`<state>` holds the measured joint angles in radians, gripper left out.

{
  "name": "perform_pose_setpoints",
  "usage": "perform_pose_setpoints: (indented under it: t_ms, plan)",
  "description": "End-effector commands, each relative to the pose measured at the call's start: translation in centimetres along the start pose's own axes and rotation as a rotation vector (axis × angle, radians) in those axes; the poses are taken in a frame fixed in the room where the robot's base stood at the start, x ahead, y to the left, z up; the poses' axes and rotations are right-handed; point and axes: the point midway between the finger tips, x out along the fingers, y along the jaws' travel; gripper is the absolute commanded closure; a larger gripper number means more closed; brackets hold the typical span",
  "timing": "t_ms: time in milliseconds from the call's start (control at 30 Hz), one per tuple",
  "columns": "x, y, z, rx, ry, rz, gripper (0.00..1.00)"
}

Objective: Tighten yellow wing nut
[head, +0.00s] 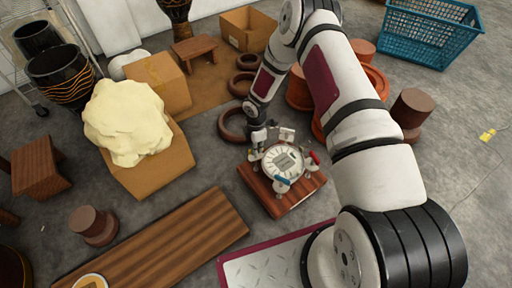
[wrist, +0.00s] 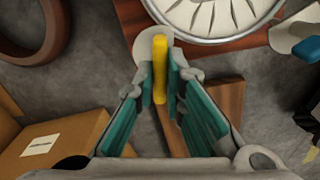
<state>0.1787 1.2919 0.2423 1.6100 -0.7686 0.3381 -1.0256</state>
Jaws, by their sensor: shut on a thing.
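The yellow wing nut (wrist: 160,68) shows in the wrist view as an upright yellow bar at the edge of the drum head. My gripper (wrist: 159,85) is shut on it, with a teal-padded finger on each side. The round pale drum head (head: 284,161) sits on a wooden block (head: 297,192) in the head view; part of it also shows in the wrist view (wrist: 215,12). My gripper (head: 262,138) is at the far left side of the drum in the head view, where the yellow nut is hidden.
Blue (head: 282,181) and red (head: 314,158) wing nuts sit around the drum rim. Dark rings (head: 233,125) lie behind my gripper. A cardboard box (head: 150,167) with a pale lump stands left, and a wooden plank (head: 165,240) lies in front.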

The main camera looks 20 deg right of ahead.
Motion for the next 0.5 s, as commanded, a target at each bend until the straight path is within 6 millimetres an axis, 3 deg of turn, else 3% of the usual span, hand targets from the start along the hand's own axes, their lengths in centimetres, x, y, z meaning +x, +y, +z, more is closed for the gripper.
perform_pose_setpoints:
  t_ms: [500]
  plan:
    - [-0.01,0.04,0.06,0.492,-0.002,0.001,1.00]
